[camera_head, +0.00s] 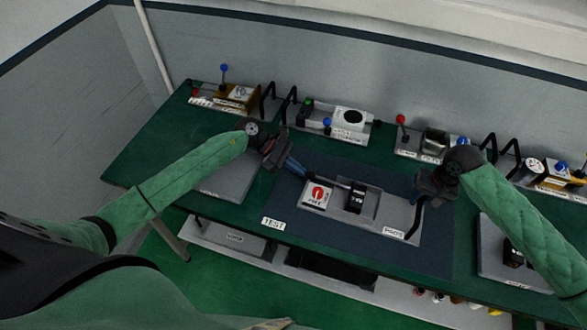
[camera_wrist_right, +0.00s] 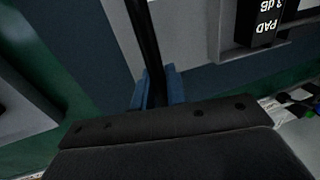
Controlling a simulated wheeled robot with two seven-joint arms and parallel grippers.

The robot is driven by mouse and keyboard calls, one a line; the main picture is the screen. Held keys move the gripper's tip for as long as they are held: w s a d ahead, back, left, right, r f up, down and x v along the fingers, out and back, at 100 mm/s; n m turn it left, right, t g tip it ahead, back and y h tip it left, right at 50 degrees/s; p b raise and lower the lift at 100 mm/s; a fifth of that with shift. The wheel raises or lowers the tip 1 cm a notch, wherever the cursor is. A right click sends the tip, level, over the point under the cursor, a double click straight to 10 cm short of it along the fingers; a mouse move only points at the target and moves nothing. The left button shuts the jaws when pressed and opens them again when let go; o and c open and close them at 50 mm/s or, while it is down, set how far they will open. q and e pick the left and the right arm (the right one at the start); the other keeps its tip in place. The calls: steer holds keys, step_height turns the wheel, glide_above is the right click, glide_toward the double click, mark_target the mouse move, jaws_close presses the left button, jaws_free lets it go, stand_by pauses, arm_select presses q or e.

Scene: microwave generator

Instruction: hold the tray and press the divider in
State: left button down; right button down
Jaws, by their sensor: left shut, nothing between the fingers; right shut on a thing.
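The grey tray (camera_head: 385,205) lies on the dark blue mat. A block with a white top and red round mark (camera_head: 317,195) sits at its left end, with a black block (camera_head: 356,197) to the right of it; I cannot tell which piece is the divider. My right gripper (camera_head: 417,200) is shut on the black tray handle (camera_head: 413,222) at the tray's right end. In the right wrist view the handle bar (camera_wrist_right: 143,40) runs between the blue fingers (camera_wrist_right: 155,88). My left gripper (camera_head: 301,173) is shut and empty, its blue fingertips just behind the white-topped block.
Boxes with coloured knobs stand along the back, including a box with a white round-marked unit (camera_head: 352,120) and a silver unit (camera_head: 436,142). A grey plate (camera_head: 228,183) lies left of the mat (camera_head: 300,235). Another grey tray (camera_head: 492,250) stands right.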

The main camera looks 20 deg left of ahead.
mark_target(309, 172)
arm_select(q)
steer(key=shift+d, duration=1.45)
steer(key=shift+s+d, duration=0.1)
steer(key=shift+d, duration=0.05)
stand_by(0.3)
steer(key=shift+d, duration=0.65)
steer(key=shift+a, duration=0.1)
steer(key=shift+a+r, duration=0.6)
steer(key=shift+r, duration=0.15)
steer(key=shift+a+r, duration=0.55)
steer(key=shift+r, duration=0.2)
arm_select(e)
steer(key=shift+f, duration=0.1)
